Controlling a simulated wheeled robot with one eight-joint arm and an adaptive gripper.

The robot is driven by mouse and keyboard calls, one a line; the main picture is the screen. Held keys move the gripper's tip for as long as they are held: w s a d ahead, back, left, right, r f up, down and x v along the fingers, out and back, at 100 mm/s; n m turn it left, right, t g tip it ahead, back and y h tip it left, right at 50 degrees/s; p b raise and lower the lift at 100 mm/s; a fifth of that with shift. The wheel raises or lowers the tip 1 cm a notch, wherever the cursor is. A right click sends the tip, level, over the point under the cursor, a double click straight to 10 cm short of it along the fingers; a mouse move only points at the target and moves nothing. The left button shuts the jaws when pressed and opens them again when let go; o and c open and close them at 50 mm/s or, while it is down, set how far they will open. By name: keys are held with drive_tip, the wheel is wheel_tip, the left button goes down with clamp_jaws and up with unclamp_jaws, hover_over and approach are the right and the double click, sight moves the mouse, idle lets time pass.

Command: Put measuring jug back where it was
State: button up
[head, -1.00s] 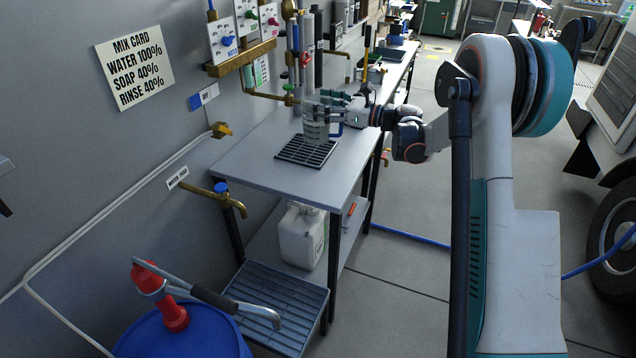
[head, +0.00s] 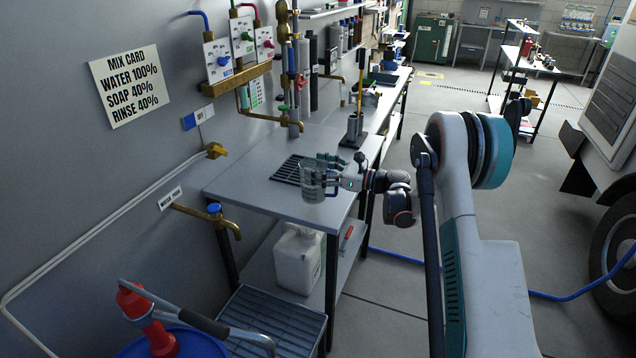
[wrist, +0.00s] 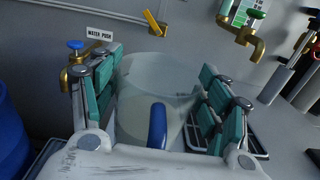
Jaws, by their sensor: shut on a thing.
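The measuring jug (head: 313,182) is clear, with a blue handle that shows in the wrist view (wrist: 157,127). My gripper (head: 325,172) is shut on the jug, with teal finger pads on both sides of its body in the wrist view. The jug looks upright, in front of the black drip grate (head: 287,170) on the grey bench. I cannot tell whether its base touches the bench top. The fingers hide part of its sides.
Brass taps and dispenser valves (head: 230,72) are on the wall above the bench (head: 250,192). A brass water tap (head: 213,214) sticks out left of the bench. A holder (head: 353,128) with an upright handle stands behind my gripper. The bench's front left corner is bare.

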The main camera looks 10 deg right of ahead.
drive_tip(key=shift+f+b, duration=0.55)
drive_tip(key=shift+f, duration=1.55)
drive_tip(key=shift+f, duration=0.2)
drive_tip(key=o, duration=1.9)
drive_tip(key=shift+o, duration=0.2)
drive_tip(key=shift+r, duration=0.1)
drive_tip(key=shift+r, duration=0.1)
drive_tip(key=p+v, duration=0.2)
drive_tip(key=v, duration=1)
